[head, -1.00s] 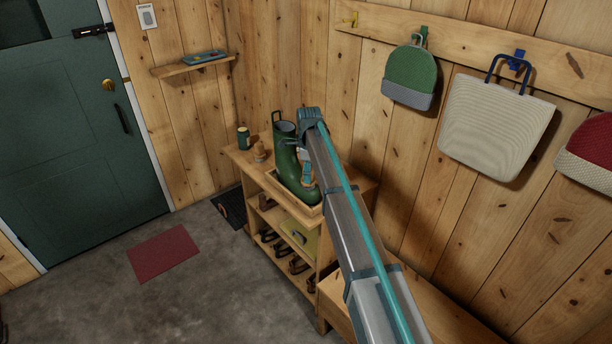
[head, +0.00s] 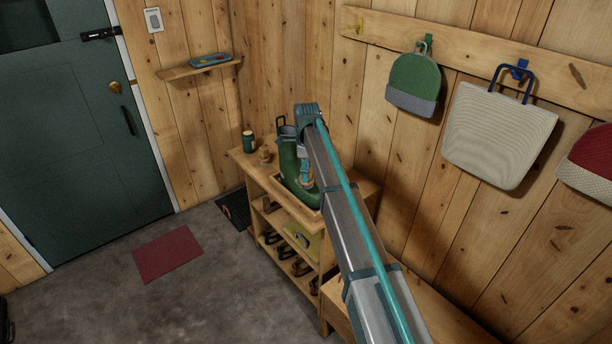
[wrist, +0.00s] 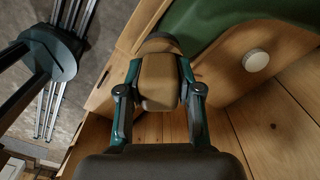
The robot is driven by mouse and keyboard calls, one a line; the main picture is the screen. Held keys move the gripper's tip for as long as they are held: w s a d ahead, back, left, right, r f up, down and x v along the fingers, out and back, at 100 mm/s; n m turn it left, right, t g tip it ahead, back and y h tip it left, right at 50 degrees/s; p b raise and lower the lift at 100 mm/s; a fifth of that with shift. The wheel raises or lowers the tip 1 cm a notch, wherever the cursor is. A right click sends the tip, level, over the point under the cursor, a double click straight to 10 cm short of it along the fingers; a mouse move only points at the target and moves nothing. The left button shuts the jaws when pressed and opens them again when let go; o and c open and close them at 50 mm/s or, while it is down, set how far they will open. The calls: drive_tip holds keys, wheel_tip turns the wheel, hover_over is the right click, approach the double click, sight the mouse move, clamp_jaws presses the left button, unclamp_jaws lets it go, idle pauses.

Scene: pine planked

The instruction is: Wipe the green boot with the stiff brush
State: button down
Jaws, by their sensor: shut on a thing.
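The green boot (head: 289,160) stands upright in a shallow wooden tray on top of the shoe rack in the head view. A close green surface, seemingly the boot, fills the top right of the wrist view (wrist: 225,22). My gripper (wrist: 160,78) is shut on the tan wooden handle of the stiff brush (wrist: 160,82). The brush's far end shows only as a dark part beyond the handle. In the head view my gripper (head: 304,170) is beside the boot's front, partly covering it. I cannot tell whether the bristles touch the boot.
Shoes sit on the rack's lower shelves. A bench (head: 440,318) lies under my arm. A cap (head: 413,80) and bag (head: 498,133) hang on the right wall.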

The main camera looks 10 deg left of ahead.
drive_tip(key=shift+r+p, duration=0.9)
drive_tip(key=shift+r, duration=1.1)
drive_tip(key=shift+f, duration=0.1)
